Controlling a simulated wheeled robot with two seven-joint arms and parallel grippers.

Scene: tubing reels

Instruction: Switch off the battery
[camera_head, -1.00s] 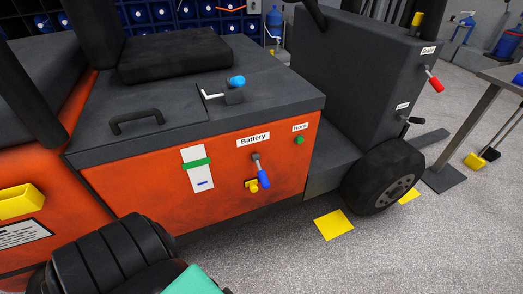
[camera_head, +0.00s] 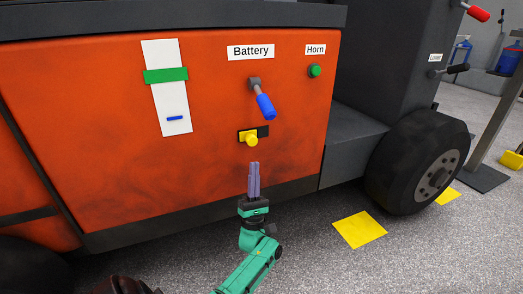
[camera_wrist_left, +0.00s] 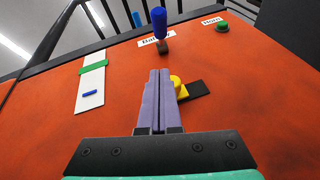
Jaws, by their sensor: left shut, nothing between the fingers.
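The battery lever, a grey stem with a blue grip (camera_head: 265,106), hangs below the "Battery" label (camera_head: 250,51) on the orange panel, tilted down to the right. It also shows in the left wrist view (camera_wrist_left: 159,24). A yellow knob (camera_head: 251,140) on a black plate sits under the lever. My left gripper (camera_head: 254,164) is shut and empty, pointing up just below the yellow knob in the head view. In the left wrist view its fingers (camera_wrist_left: 158,74) partly cover the knob (camera_wrist_left: 180,88). I cannot tell whether they touch it. My right gripper is not in view.
A white gauge strip with a green band (camera_head: 166,76) is left of the lever. A green horn button (camera_head: 315,71) is to its right. A black wheel (camera_head: 418,162) and a yellow floor mark (camera_head: 359,229) lie right of my arm.

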